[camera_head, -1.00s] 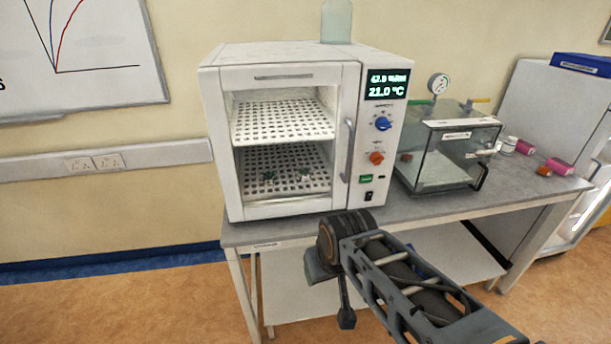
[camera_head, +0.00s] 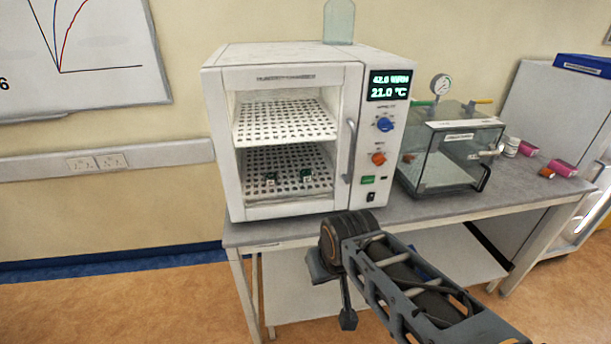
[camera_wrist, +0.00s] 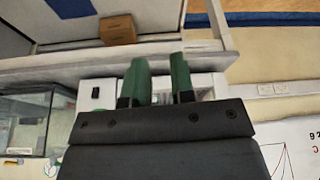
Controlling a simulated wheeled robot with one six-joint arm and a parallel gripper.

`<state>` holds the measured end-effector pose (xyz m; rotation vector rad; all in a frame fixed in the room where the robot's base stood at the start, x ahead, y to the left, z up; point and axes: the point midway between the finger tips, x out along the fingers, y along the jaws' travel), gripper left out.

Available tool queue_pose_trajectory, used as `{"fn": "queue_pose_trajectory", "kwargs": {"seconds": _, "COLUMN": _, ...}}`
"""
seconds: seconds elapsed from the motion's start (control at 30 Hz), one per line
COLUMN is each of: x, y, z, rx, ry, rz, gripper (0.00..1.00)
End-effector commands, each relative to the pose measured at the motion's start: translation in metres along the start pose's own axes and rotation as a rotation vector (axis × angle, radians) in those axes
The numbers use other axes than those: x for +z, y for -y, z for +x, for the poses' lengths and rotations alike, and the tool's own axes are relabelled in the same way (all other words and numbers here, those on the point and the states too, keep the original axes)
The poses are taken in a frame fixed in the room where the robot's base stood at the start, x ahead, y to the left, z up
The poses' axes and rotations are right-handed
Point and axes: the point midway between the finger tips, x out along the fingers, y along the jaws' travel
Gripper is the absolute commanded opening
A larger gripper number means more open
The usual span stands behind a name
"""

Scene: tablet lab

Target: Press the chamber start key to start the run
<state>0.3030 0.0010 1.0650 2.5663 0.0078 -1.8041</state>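The white humidity chamber (camera_head: 280,215) stands on the bench with its glass door shut. Its right panel has a lit display (camera_head: 390,85), a blue knob (camera_head: 384,124), an orange knob (camera_head: 378,159), a small green key (camera_head: 367,180) and a black rocker switch (camera_head: 370,197). I take the green key to be the start key; its lettering is too small to read. In the wrist view my gripper (camera_wrist: 159,62) shows two green fingers with a gap and nothing between them.
A glass vacuum box (camera_head: 445,170) with a gauge stands right of the chamber. Pink rolls (camera_head: 562,168) and a white jar (camera_head: 511,147) lie further right. The grey bench (camera_head: 430,207) has a bare front strip. A cardboard box (camera_wrist: 117,29) shows in the wrist view.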

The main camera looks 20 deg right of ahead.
Motion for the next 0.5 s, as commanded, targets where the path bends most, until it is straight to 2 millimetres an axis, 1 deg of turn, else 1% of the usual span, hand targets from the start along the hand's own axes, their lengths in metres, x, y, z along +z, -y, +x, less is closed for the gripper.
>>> {"fn": "queue_pose_trajectory", "kwargs": {"seconds": 0.03, "x": 0.0, "y": 0.0, "z": 0.0, "rx": 0.0, "ry": 0.0, "rz": 0.0, "gripper": 0.18}}
{"fn": "queue_pose_trajectory", "kwargs": {"seconds": 0.23, "x": 0.0, "y": 0.0, "z": 0.0, "rx": 0.0, "ry": 0.0, "rz": 0.0, "gripper": 0.0}}
{"fn": "queue_pose_trajectory", "kwargs": {"seconds": 0.5, "x": 0.0, "y": 0.0, "z": 0.0, "rx": 0.0, "ry": 0.0, "rz": 0.0, "gripper": 0.0}}
